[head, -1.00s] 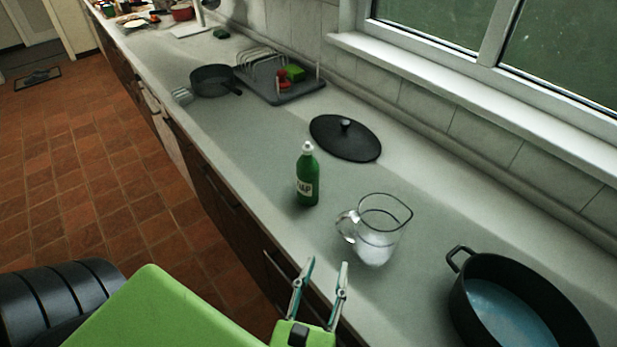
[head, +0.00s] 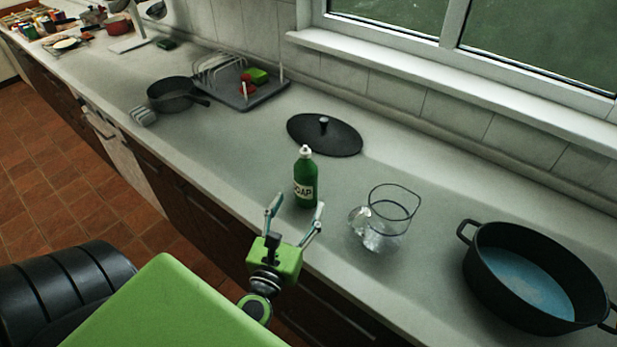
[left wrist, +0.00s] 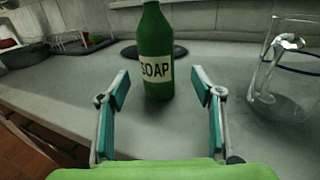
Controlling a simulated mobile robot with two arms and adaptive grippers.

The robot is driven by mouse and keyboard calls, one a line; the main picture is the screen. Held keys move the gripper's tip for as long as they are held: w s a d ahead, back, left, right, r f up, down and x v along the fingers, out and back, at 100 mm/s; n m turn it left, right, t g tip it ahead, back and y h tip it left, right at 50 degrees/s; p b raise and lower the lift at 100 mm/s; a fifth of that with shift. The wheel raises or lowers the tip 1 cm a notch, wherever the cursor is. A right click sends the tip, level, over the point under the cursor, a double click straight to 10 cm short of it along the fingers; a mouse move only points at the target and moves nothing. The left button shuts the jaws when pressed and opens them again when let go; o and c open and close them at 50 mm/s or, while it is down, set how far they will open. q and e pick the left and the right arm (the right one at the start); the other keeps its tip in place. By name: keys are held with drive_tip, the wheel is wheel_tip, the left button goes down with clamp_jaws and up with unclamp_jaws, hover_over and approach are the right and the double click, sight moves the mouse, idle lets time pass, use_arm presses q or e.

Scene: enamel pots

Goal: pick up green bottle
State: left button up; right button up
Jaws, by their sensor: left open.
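The green bottle (head: 305,180) with a white cap and a SOAP label stands upright on the counter near its front edge. My left gripper (head: 295,208) is open and empty, just in front of the bottle. In the left wrist view the bottle (left wrist: 156,50) stands straight ahead, beyond the gap between the open fingertips (left wrist: 160,82); its cap is cut off by the top of the picture. My right gripper is not in view.
A glass jug (head: 388,218) stands close to the right of the bottle. A black lid (head: 325,136) lies behind it. A large black pot (head: 530,275) stands at the right. A dish rack (head: 240,85) and a black pan (head: 172,94) are further left.

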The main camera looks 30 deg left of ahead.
sight(303, 191)
use_arm(q)
drive_tip(key=shift+a+p+x, duration=0.25)
drive_tip(key=shift+p+x, duration=0.05)
drive_tip(key=shift+x, duration=0.95)
drive_tip(key=shift+w+a, duration=0.15)
drive_tip(key=shift+w, duration=0.4)
drive_tip(key=p+x, duration=0.1)
drive_tip(key=x, duration=0.2)
drive_tip(key=shift+w+a+f+p, duration=0.15)
drive_tip(key=shift+w+p, duration=0.05)
drive_tip(key=shift+p, duration=0.2)
drive_tip(key=shift+w+a+f, duration=0.1)
drive_tip(key=shift+w, duration=0.4)
drive_tip(key=c, duration=1.4)
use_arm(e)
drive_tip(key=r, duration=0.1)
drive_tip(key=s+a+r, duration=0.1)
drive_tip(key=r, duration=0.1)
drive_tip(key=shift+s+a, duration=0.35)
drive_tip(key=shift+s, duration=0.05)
